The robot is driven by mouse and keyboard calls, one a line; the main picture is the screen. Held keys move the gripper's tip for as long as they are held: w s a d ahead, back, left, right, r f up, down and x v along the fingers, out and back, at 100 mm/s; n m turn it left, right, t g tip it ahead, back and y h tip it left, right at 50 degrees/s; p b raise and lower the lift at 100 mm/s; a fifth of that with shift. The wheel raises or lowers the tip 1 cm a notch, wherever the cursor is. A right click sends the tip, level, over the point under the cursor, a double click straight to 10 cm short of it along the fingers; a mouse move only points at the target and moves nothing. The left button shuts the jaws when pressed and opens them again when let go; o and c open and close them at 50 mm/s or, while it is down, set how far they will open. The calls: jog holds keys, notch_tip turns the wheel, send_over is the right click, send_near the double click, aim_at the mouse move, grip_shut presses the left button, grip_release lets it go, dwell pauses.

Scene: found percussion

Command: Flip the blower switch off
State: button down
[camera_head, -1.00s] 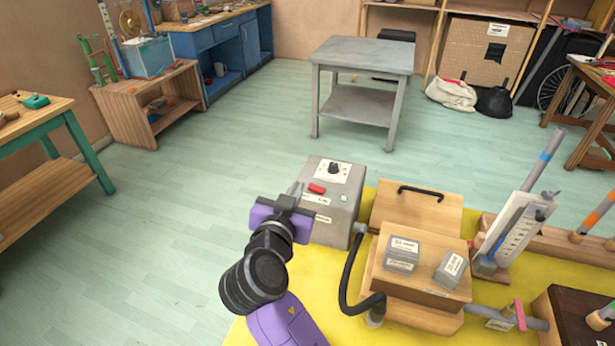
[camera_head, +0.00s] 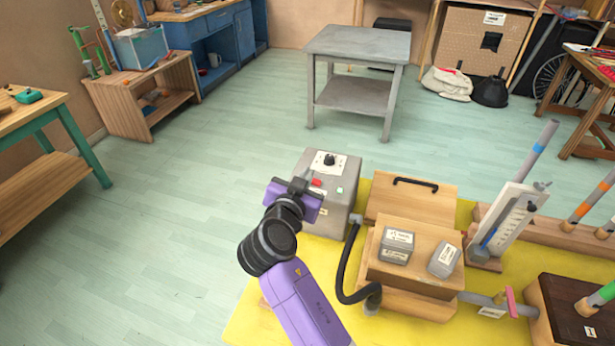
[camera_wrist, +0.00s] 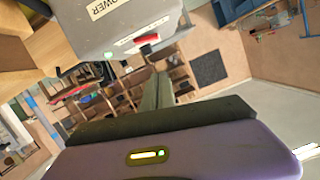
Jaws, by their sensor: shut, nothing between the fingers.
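The blower is a grey box (camera_head: 325,165) with a black knob on top and a red switch (camera_head: 316,183) on its sloped face. A green light (camera_head: 339,190) glows beside the switch. My gripper (camera_head: 298,186) is shut and empty at the left front of the box, its tips close to the switch. In the wrist view the shut fingers (camera_wrist: 159,92) point past the box, and the red switch (camera_wrist: 147,39) shows just above and left of them, with a small gap in the picture. The green light (camera_wrist: 108,53) also shows there. I cannot tell whether anything touches.
A black hose (camera_head: 345,270) runs beside the box. A wooden case (camera_head: 412,205) and a wooden block with two small grey boxes (camera_head: 397,246) stand to the right on the yellow mat (camera_head: 250,318). The floor to the left is clear.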

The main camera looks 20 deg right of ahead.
jog(key=x, duration=0.3)
jog(key=shift+w+d+p, duration=0.2)
jog(key=shift+p, duration=0.1)
jog(key=f, duration=0.1)
jog(key=w+f, duration=0.1)
jog(key=f, duration=0.1)
jog(key=shift+a, duration=0.15)
jog(key=shift+f+p, duration=0.3)
jog(key=shift+f, duration=0.35)
